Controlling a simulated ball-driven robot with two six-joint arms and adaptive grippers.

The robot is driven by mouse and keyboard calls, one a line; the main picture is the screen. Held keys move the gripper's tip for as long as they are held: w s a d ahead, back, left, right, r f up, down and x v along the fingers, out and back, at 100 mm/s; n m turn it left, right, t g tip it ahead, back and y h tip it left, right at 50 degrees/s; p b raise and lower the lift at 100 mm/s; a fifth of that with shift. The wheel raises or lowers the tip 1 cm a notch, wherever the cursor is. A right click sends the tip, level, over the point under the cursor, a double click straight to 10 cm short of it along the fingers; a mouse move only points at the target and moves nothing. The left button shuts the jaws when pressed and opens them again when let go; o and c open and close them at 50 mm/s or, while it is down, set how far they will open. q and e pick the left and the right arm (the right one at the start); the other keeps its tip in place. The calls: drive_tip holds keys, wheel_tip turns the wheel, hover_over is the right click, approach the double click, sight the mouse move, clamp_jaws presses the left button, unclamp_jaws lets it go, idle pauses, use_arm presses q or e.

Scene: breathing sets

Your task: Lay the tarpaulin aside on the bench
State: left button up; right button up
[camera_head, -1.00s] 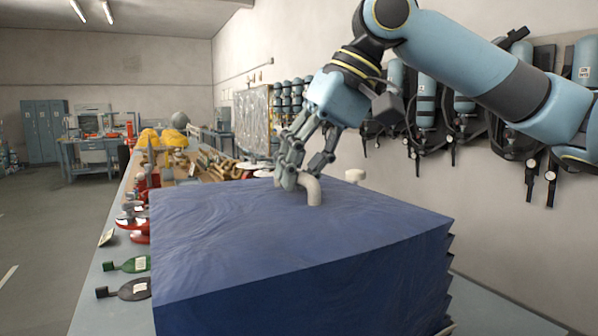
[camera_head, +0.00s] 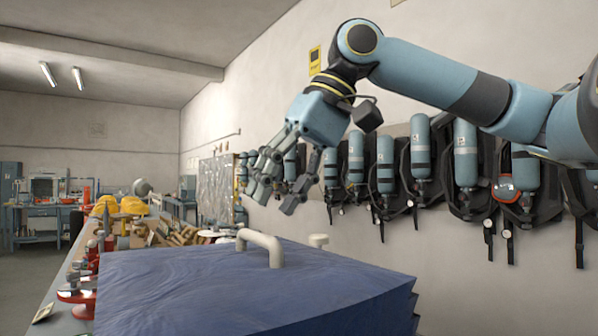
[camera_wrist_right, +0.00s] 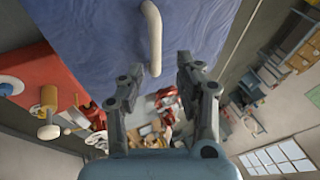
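The blue tarpaulin (camera_head: 250,291) is a thick folded block with a creased flat top and layered edges at its right side. It lies on the grey bench at the front of the head view. A cream bent handle (camera_head: 262,243) stands up from its top; the tarpaulin (camera_wrist_right: 100,30) and handle (camera_wrist_right: 154,40) also show in the right wrist view. My right gripper (camera_head: 279,194) is above the handle and apart from it. Its two fingers (camera_wrist_right: 161,72) are spread with nothing between them. My left gripper is not in view.
Air cylinders on dark harnesses (camera_head: 420,150) hang along the right wall. Red-based items (camera_head: 76,296), yellow helmets (camera_head: 122,206) and wooden pieces (camera_head: 175,233) crowd the bench left of and behind the tarpaulin.

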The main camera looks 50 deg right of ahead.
drive_tip(key=v, duration=0.6)
idle(0.5)
